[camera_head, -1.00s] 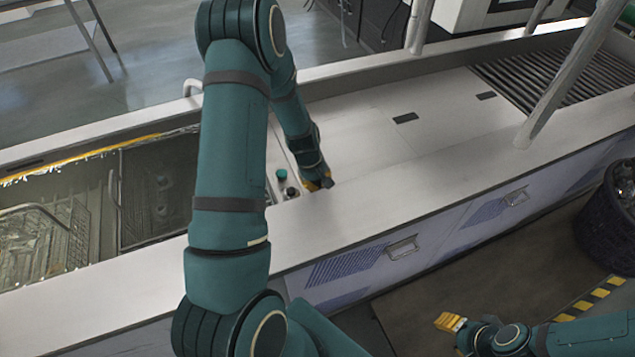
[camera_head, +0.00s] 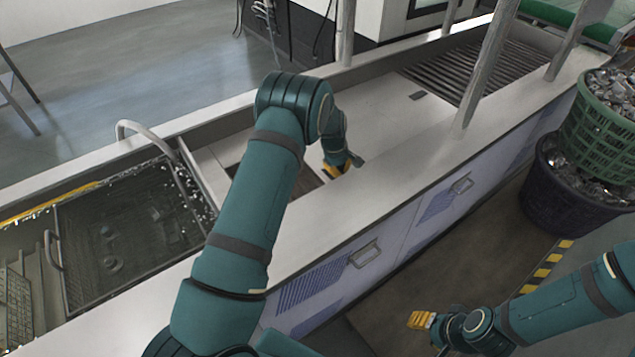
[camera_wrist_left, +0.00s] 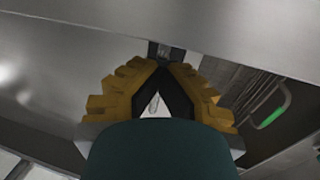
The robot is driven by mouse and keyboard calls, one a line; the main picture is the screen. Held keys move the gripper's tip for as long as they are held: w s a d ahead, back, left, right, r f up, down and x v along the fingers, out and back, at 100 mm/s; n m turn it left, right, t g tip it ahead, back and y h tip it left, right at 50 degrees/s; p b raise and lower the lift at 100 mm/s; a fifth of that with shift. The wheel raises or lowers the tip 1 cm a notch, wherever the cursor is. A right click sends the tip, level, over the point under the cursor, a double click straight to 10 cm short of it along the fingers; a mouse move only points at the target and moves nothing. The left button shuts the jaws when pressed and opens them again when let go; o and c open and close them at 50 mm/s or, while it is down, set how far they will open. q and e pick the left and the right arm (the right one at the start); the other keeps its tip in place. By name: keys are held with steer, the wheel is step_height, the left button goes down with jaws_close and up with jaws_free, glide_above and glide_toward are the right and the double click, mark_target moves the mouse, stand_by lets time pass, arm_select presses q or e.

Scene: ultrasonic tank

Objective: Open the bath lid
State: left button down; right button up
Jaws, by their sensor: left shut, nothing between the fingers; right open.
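My left gripper (camera_head: 343,167) is low over the trough, right of a dark brownish recess (camera_head: 318,172) partly hidden by my arm. In the left wrist view its yellow fingers (camera_wrist_left: 160,68) meet at the tips with nothing between them. My right gripper (camera_head: 420,320) is open over the floor, away from the bath.
A curved pipe (camera_head: 150,130) rises at the bath's back edge. Grey posts (camera_head: 485,70) stand on the trough's rim, with a slatted grate (camera_head: 460,68) behind. A green basket (camera_head: 605,125) sits on a dark one (camera_head: 570,190) at the right. Cabinet fronts line the near side.

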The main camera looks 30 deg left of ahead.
arm_select(q)
steer(key=shift+w+d+f+b, duration=0.1)
steer(key=shift+w+d+b, duration=0.15)
steer(key=shift+w+d, duration=0.4)
steer(key=shift+w+d+f+b, duration=0.1)
steer(key=shift+w+d+b, duration=0.2)
steer(key=shift+w, duration=0.7)
steer(key=shift+w+d+b, duration=0.2)
steer(key=shift+w+d, duration=0.25)
steer(key=shift+w, duration=0.35)
steer(key=c, duration=1)
jaws_free()
steer(key=shift+w, duration=0.1)
steer(key=shift+c, duration=0.2)
steer(key=shift+r, duration=0.1)
step_height(320, 180, up, 12)
steer(key=s+a, duration=0.1)
steer(key=s, duration=0.1)
steer(key=shift+a, duration=0.1)
